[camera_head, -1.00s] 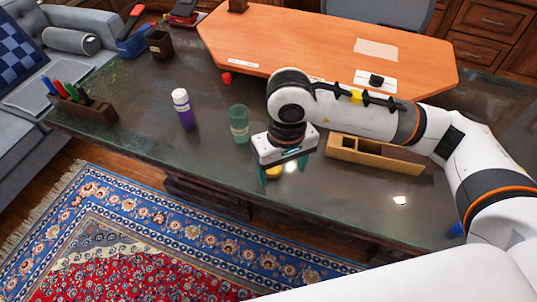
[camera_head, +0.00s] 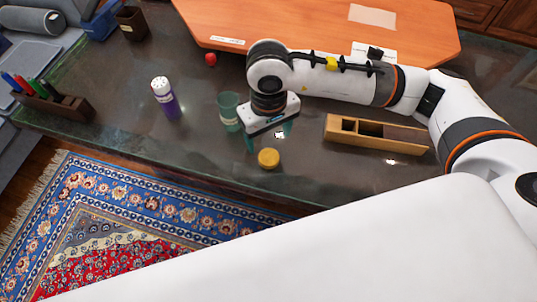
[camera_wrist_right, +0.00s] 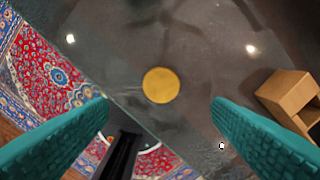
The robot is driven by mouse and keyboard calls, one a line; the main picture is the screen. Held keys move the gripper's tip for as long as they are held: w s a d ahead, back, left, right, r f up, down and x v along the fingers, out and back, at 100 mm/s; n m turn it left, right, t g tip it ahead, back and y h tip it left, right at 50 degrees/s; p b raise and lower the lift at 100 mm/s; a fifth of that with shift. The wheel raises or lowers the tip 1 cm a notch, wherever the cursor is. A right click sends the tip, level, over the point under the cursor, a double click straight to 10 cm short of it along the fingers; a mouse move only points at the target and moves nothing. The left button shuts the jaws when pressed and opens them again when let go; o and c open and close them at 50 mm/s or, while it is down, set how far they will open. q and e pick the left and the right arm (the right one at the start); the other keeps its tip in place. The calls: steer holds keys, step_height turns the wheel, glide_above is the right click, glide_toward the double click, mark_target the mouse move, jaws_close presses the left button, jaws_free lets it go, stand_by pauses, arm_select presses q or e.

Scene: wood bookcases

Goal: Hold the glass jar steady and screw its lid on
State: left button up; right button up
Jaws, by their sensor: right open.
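The green glass jar (camera_head: 229,110) stands upright and open on the dark tabletop, with a pale label low on its side. The yellow round lid (camera_head: 268,158) lies flat on the table near its front edge, apart from the jar. It also shows in the right wrist view (camera_wrist_right: 160,85), between and beyond the fingers. My right gripper (camera_head: 268,136) is open and empty, just right of the jar and behind the lid in the head view. Its teal fingers also show in the right wrist view (camera_wrist_right: 160,108). My left gripper is not in view.
A purple bottle with a white cap (camera_head: 165,97) stands left of the jar. A wooden box (camera_head: 375,146) lies to the right. A small red object (camera_head: 210,59) sits behind the jar, by the orange board (camera_head: 290,30). A pen holder (camera_head: 55,105) stands far left.

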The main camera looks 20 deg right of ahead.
mark_target(269, 157)
step_height(269, 157, down, 4)
steer(key=shift+s+r, duration=0.1)
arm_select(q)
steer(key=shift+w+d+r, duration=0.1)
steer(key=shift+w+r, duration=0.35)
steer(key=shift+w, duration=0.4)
arm_select(e)
steer(key=shift+w+f+p, duration=0.2)
steer(key=shift+f+p, duration=0.75)
steer(key=shift+f, duration=1.65)
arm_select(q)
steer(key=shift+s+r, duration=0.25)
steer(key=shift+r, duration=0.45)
arm_select(e)
steer(key=shift+c, duration=0.4)
steer(key=c, duration=1)
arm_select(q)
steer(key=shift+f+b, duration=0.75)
arm_select(e)
step_height(269, 157, up, 10)
steer(key=shift+d+r, duration=0.1)
